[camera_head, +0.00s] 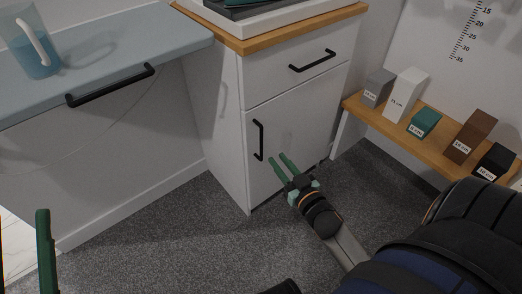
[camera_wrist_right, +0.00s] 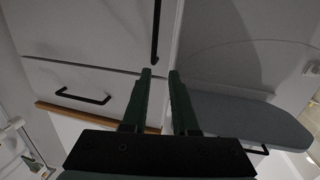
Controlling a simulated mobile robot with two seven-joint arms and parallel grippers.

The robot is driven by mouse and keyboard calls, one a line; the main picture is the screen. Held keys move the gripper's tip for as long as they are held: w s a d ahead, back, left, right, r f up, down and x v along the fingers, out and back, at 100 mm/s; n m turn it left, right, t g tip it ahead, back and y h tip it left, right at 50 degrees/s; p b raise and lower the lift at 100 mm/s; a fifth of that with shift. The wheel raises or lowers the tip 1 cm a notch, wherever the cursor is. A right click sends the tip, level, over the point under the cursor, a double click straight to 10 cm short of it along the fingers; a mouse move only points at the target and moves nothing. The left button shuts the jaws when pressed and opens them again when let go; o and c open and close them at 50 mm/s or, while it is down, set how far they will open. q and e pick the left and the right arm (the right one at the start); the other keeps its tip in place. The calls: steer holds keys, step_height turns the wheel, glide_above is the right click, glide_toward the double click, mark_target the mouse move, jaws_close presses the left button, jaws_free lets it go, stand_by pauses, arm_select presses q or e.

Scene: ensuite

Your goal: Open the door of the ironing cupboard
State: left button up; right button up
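The white cupboard door (camera_head: 285,135) is shut, below a drawer. Its upright black bar handle (camera_head: 258,140) is near the door's left edge. My right gripper (camera_head: 277,158) is open and empty, its green fingertips just right of the handle's lower end in the head view. In the right wrist view, the handle (camera_wrist_right: 156,30) lines up with the gap between the fingers of this gripper (camera_wrist_right: 159,73), near the left one; I cannot tell if they touch. Of my left gripper, one green finger (camera_head: 45,250) shows at the lower left; its opening is not visible.
The drawer (camera_head: 300,75) above is shut and has a black bar handle (camera_head: 312,61). A blue-grey board (camera_head: 120,45) with a jug (camera_head: 35,50) on it stands left. A low wooden shelf (camera_head: 390,125) with several blocks is right. Grey carpet (camera_head: 165,225) in front is clear.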

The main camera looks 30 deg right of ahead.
mark_target(262, 135)
arm_select(q)
steer(key=s+f+m+h+b, duration=0.1)
steer(key=b, duration=0.1)
steer(key=s+f+h+b, duration=0.1)
steer(key=h+b, duration=0.1)
steer(key=shift+s+d+m+b, duration=0.35)
steer(key=shift+s+m, duration=0.05)
arm_select(e)
steer(key=shift+t, duration=0.4)
steer(key=w+d, duration=0.1)
steer(key=w, duration=0.3)
steer(key=w+f, duration=0.1)
steer(key=w, duration=0.3)
steer(key=w+d, duration=0.1)
steer(key=w, duration=0.4)
steer(key=shift+w+d+f, duration=0.1)
steer(key=shift+d+f, duration=0.1)
steer(key=shift+d, duration=0.15)
arm_select(q)
steer(key=shift+h, duration=0.3)
arm_select(e)
jaws_close()
